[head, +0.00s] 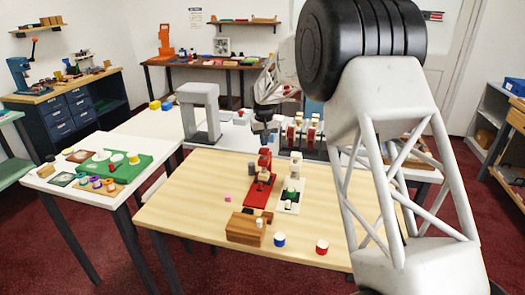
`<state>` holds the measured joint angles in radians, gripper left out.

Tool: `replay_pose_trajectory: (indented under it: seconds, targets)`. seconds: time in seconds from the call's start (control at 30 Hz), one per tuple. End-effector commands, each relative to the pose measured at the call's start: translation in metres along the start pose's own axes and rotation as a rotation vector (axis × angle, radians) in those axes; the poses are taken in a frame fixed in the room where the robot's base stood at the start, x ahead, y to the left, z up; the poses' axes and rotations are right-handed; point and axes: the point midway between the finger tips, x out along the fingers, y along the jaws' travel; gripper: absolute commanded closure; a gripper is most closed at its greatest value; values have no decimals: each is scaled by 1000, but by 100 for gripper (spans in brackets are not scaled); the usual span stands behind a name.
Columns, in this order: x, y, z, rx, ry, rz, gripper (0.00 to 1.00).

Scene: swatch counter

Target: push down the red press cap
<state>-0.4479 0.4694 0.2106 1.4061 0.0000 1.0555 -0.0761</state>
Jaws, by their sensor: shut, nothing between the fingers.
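A red press (260,190) stands on the wooden table, with a red cap (265,154) at the top of its upright part. My gripper (264,138) is small in the picture, just above the red cap, and looks shut and empty. I cannot tell whether its tip touches the cap. A white press (290,192) with a green part stands close to the right of the red one.
A wooden block (245,229), a blue-and-white cup (279,240) and a red-and-white cup (322,247) sit near the table's front edge. A grey arch (200,112) stands behind. The table's left part is clear.

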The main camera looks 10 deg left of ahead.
Motion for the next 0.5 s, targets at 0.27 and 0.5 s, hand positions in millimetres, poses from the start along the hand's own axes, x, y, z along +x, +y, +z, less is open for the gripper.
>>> replay_pose_trajectory:
  seconds: [0.27, 0.5]
  targets:
    - [2, 0, 0, 0, 0, 0, 100]
    - [6, 0, 0, 0, 0, 0, 100]
